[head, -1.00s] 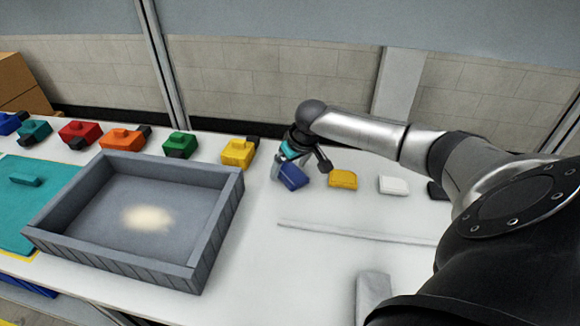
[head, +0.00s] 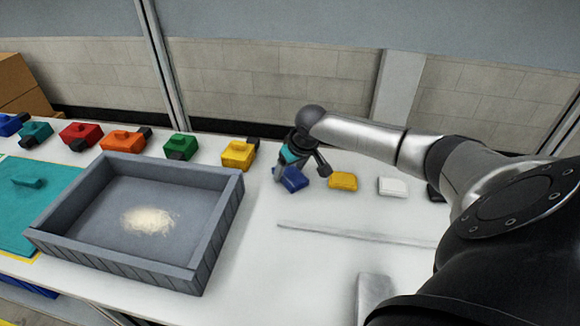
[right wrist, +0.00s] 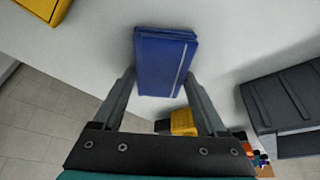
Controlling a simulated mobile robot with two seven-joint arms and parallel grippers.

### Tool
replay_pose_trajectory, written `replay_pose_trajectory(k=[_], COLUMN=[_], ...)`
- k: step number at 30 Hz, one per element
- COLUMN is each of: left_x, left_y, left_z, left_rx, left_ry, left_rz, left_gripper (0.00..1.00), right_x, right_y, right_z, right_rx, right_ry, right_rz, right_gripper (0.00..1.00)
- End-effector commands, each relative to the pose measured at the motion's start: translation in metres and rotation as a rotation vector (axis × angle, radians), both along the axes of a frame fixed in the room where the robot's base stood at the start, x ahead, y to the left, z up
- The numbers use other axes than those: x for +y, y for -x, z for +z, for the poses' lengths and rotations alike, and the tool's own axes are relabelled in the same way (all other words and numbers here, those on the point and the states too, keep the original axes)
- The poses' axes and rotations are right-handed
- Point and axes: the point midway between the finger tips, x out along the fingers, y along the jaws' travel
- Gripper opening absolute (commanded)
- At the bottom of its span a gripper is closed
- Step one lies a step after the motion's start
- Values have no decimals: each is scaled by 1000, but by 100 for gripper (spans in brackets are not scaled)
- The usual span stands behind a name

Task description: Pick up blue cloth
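The blue cloth (head: 291,179), a folded block, lies on the white table right of the grey tray. It also shows in the right wrist view (right wrist: 163,62), at the upper middle. My right gripper (head: 302,172) is just above the cloth. In the right wrist view its two fingers (right wrist: 160,80) are spread wide, with the cloth's near part between the tips and the rest beyond them. The gripper is open; I cannot tell whether a finger touches the cloth. My left gripper is not in view.
A yellow cloth (head: 343,181) and a white one (head: 392,186) lie right of the blue one. The grey tray (head: 110,256) with a pale patch inside stands left. Several coloured blocks, including a yellow one (head: 238,154), line the back. A thin grey strip (head: 350,233) lies in front.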

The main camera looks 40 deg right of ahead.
Motion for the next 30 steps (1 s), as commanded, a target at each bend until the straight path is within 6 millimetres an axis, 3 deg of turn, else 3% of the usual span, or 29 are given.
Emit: replay_pose_trajectory(k=[2, 15, 27, 30], left_x=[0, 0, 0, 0], left_y=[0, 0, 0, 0], left_z=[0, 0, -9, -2], left_rx=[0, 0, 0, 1], left_ry=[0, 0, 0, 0], left_rz=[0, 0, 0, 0], left_gripper=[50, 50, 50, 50], right_x=[0, 0, -1, 0], right_y=[0, 0, 0, -1], right_z=[0, 0, 4, 24], right_rx=[0, -1, -3, -3], right_ry=[0, 0, 0, 0], right_rz=[0, 0, 0, 0], right_gripper=[60, 11, 11, 11])
